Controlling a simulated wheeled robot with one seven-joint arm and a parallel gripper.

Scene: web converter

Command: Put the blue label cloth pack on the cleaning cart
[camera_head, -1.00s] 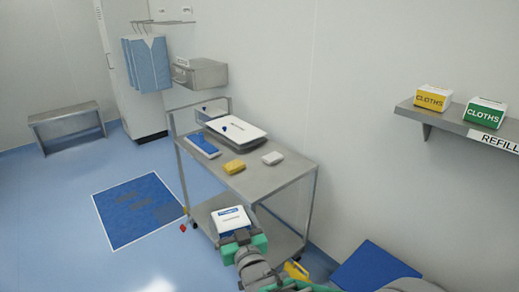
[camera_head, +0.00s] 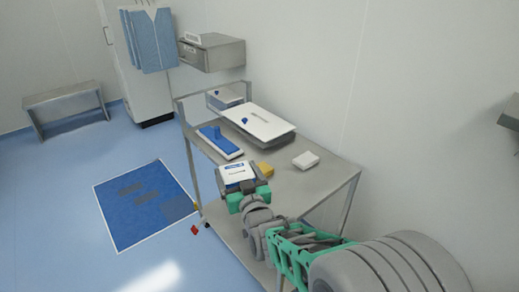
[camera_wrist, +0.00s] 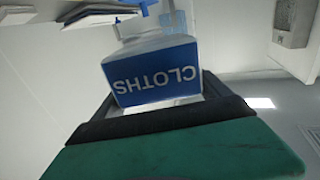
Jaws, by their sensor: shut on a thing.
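The blue label cloth pack (camera_head: 236,173) is white on top with a blue band. In the wrist view its blue side reads CLOTHS (camera_wrist: 153,75), upside down. My gripper (camera_head: 246,189) is shut on the pack and holds it at the near left edge of the cleaning cart's top shelf (camera_head: 290,187). I cannot tell whether the pack touches the cart or hangs just in front of it. The steel cart has a raised rail at its far end and a lower shelf.
On the cart's top are a blue flat pad (camera_head: 219,142), a yellow block (camera_head: 265,169) partly hidden by my gripper, a white block (camera_head: 306,160) and a white-lidded tray (camera_head: 259,121). Bare shelf shows between the blocks and the near edge. A wall stands behind the cart.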

